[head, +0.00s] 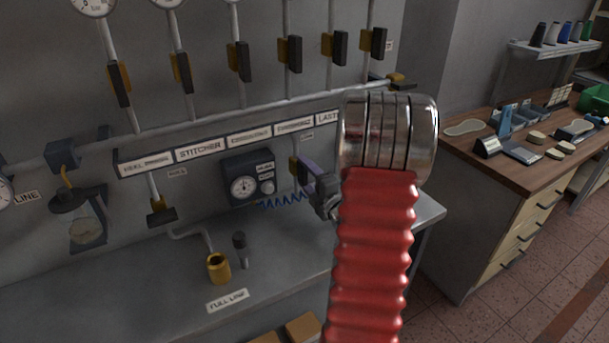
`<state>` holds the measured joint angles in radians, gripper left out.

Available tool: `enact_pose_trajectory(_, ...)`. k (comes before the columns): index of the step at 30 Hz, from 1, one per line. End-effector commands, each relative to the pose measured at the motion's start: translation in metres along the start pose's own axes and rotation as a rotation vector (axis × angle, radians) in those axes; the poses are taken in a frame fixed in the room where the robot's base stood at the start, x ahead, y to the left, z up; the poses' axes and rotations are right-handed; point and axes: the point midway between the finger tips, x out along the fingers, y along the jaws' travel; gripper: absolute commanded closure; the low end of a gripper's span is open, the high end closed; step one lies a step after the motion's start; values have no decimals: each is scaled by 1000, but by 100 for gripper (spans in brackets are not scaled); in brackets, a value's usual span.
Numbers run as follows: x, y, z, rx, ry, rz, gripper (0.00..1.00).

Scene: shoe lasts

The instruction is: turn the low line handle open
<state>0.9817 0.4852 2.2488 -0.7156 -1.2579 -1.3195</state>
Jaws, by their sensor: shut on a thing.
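The low line handle (300,174) is a small dark lever beside a brass-coloured valve body, on a short pipe below the sign strip, right of the gauge box. My gripper (309,171) reaches it from the right and is shut on it; a pale purple finger shows along its side. The handle looks roughly upright, but the gripper covers much of it, so its exact angle cannot be told. My red ribbed arm sleeve and shiny wrist fill the middle right of the view.
Several dark valve handles (238,62) hang on pipes above. A regulator box (250,177) and blue coiled hose (283,201) are close to the gripper. A wooden-topped workbench (460,145) is at right.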

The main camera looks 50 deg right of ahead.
Motion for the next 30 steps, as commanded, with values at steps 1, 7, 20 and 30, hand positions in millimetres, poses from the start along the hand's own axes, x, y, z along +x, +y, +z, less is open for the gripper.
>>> enact_pose_trajectory(1,-1,-5,-3,-2,6,-11,64)
enact_pose_trajectory(7,-1,-5,-3,-3,6,-11,64)
enact_pose_trajectory(20,0,-3,-2,-3,3,-6,23)
enact_pose_trajectory(30,-6,-1,0,-3,0,-3,23)
